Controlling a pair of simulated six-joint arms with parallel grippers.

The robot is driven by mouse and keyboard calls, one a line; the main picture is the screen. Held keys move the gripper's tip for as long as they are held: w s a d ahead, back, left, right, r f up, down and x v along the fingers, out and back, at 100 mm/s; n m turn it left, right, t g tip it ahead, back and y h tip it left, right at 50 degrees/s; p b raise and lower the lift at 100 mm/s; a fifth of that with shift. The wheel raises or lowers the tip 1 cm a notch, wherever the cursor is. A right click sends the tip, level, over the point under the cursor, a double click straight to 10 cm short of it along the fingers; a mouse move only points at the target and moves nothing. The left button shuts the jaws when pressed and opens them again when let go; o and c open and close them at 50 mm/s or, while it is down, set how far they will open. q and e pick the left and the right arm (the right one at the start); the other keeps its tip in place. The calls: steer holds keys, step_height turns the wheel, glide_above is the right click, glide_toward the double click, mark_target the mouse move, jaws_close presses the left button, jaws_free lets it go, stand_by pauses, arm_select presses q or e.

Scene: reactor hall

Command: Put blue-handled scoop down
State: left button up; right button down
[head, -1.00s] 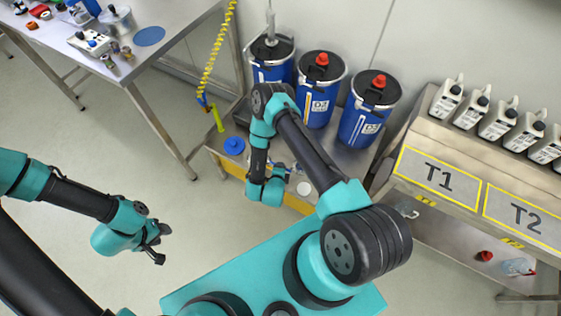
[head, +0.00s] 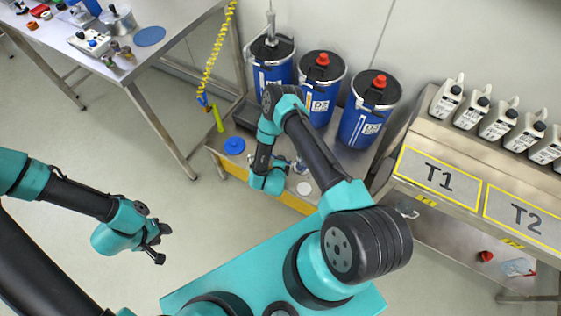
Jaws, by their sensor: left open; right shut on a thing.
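My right gripper (head: 296,166) is over the low steel bench in front of the blue drums, mostly hidden behind its own wrist. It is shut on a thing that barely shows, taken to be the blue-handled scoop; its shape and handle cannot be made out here. I cannot tell whether it touches the bench top. A white round disc (head: 304,188) lies on the bench just below the gripper, and a blue lid-like piece (head: 234,146) lies to its left. My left gripper (head: 162,243) is open and empty over the floor at the left.
Several blue drums (head: 359,126) stand at the back of the low bench (head: 222,161). A yellow coiled hose (head: 214,60) hangs at its left. A steel table (head: 176,50) with small items is at upper left. A counter marked T1 and T2 (head: 440,178) with white jugs is at right.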

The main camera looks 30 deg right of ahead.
steer(key=shift+f, duration=0.2)
steer(key=shift+f, duration=0.1)
steer(key=c, duration=1.4)
jaws_free()
steer(key=v, duration=1.2)
steer(key=shift+w, duration=0.1)
